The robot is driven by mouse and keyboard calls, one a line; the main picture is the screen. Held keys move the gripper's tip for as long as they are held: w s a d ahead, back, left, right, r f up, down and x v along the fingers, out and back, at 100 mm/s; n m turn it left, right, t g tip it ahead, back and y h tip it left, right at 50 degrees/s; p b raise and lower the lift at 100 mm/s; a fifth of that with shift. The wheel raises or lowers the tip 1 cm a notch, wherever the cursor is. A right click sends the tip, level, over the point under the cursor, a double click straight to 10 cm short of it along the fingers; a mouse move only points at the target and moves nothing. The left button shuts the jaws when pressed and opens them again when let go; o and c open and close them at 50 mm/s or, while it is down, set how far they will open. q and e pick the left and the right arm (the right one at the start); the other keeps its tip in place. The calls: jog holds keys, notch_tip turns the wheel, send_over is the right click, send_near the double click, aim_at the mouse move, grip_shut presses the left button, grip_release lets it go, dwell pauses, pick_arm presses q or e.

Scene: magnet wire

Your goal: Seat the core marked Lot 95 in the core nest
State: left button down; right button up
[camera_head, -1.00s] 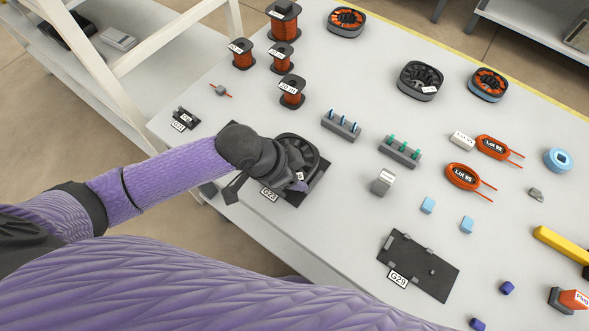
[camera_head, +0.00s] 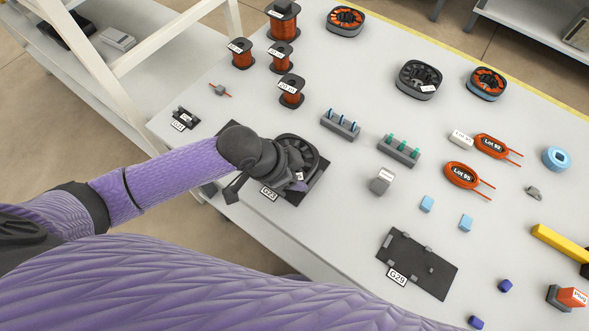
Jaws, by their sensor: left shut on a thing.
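A dark round core (camera_head: 311,154) with a black slotted inside is at the dark plate tagged G23 (camera_head: 312,192), on the left part of the table. A small white tag shows on the core, but its print is too small to read. My left gripper (camera_head: 298,176) is shut on the core at its near left side; the wrist hides part of the core and plate. I cannot tell whether the core rests fully down in the nest. My right gripper is not in view.
Another dark core (camera_head: 419,80) with a white tag stands farther back. Orange coils marked Lot 95 (camera_head: 462,175) and Lot 92 (camera_head: 490,146) lie at the right. Wire spools (camera_head: 291,91) stand behind the nest. A plate tagged G29 (camera_head: 418,262) lies in front.

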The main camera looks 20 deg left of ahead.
pick_arm(q)
jog(key=shift+f, duration=0.2)
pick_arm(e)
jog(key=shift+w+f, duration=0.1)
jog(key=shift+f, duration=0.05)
pick_arm(q)
jog(key=shift+f, duration=0.25)
jog(key=shift+b, duration=0.3)
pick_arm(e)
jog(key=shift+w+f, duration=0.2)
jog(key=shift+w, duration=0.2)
pick_arm(q)
jog(key=shift+f, duration=0.2)
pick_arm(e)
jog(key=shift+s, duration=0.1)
pick_arm(q)
jog(key=shift+c, duration=2.3)
grip_release()
jog(key=o, duration=0.4)
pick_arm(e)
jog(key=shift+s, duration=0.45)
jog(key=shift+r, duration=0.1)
